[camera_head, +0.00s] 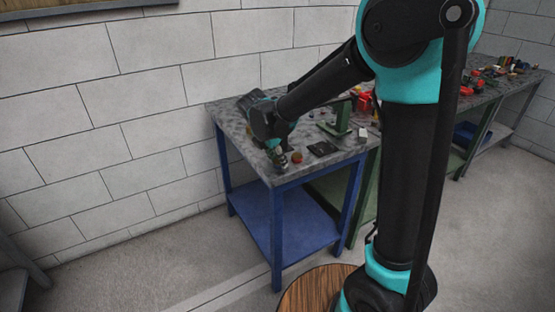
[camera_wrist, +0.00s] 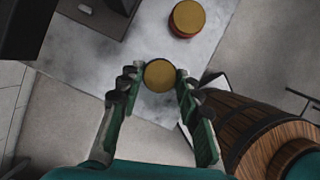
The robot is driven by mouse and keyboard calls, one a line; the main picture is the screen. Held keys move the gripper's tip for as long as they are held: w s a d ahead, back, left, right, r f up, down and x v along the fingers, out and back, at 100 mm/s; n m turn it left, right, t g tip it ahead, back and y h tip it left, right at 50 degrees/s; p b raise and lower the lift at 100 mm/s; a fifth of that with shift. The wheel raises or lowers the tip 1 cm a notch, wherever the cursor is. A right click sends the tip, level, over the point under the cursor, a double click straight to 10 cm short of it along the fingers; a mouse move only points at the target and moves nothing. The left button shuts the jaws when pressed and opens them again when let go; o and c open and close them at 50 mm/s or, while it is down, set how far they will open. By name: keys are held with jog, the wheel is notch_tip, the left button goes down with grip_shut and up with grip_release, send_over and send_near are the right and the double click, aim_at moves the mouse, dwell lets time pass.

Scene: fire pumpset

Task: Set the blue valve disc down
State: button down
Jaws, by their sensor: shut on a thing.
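In the wrist view my gripper (camera_wrist: 160,76) is shut on a round disc (camera_wrist: 159,75) with a gold-coloured top, held between the two fingertips. I take it as the blue valve disc; no blue shows on it from above. It is over the table top near its front corner; I cannot tell whether it touches the surface. In the head view my gripper (camera_head: 281,160) is low at the front left part of the grey speckled table top (camera_head: 232,118), and the disc is hard to make out. A red disc (camera_head: 297,158) with a gold top (camera_wrist: 187,17) stands close by, apart from it.
A dark flat plate (camera_head: 323,148) lies to the right on the table. A green stand (camera_head: 340,118), a white block (camera_head: 362,134) and red items (camera_head: 364,100) stand farther back. The blue table frame (camera_head: 277,225) drops off at the near corner. A second bench (camera_head: 480,100) holds several parts.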

jog(key=shift+f, duration=0.1)
jog(key=c, duration=1)
grip_release()
jog(key=shift+c, duration=0.2)
jog(key=v, duration=1.2)
jog(key=s+d+f+m+y, duration=0.1)
jog(key=s+d+f+m, duration=0.1)
jog(key=d+f+m, duration=0.35)
jog(key=s+d+f+m+y, duration=0.1)
jog(key=s+d+f+m, duration=0.1)
jog(key=d+m, duration=0.6)
jog(key=s+d+f+m+y, duration=0.1)
jog(key=s+d+f+m, duration=0.9)
jog(key=d+m, duration=0.4)
jog(key=shift+s+t, duration=0.4)
jog(key=shift+s, duration=0.3)
